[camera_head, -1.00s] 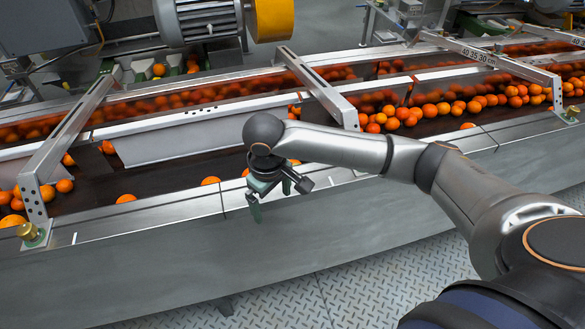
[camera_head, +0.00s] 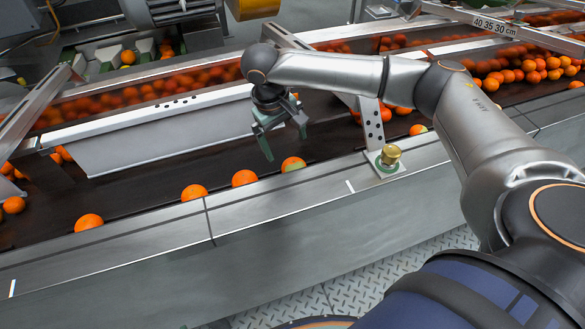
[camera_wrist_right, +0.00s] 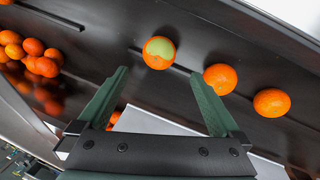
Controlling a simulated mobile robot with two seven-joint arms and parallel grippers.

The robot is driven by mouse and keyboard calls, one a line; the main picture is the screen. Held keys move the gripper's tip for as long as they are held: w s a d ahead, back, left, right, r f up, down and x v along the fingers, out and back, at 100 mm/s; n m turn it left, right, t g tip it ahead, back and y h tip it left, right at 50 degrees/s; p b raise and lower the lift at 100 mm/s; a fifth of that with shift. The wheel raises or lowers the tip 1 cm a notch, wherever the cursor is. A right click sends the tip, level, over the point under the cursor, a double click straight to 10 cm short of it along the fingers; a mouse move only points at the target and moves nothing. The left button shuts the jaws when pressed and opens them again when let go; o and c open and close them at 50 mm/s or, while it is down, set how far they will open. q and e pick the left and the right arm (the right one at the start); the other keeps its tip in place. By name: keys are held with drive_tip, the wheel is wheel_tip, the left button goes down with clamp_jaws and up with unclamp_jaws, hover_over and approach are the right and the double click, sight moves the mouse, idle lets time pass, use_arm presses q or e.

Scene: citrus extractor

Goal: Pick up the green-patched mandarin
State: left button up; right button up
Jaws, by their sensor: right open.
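The green-patched mandarin (camera_head: 293,164) lies on the dark belt against the front rail, at the right end of a loose row of mandarins. Its pale green patch shows clearly in the right wrist view (camera_wrist_right: 159,52), where it sits just beyond and between the fingertips. My right gripper (camera_head: 286,146) is open and empty above the belt, a little behind and above this mandarin. Its two green fingers (camera_wrist_right: 158,73) are spread apart in the wrist view, not touching the fruit. My left gripper is not in view.
Plain orange mandarins (camera_head: 245,178) lie along the same rail to the left. A metal bracket with a brass knob (camera_head: 391,154) stands to the right. A slanted metal panel (camera_head: 160,140) rises behind the belt. Several mandarins are heaped at the upper right (camera_head: 520,68).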

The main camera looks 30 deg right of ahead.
sight(292, 163)
drive_tip(key=b+x, duration=0.1)
drive_tip(key=x, duration=0.9)
drive_tip(key=shift+w+f+b, duration=0.1)
drive_tip(key=shift+b, duration=0.3)
drive_tip(key=c, duration=1.3)
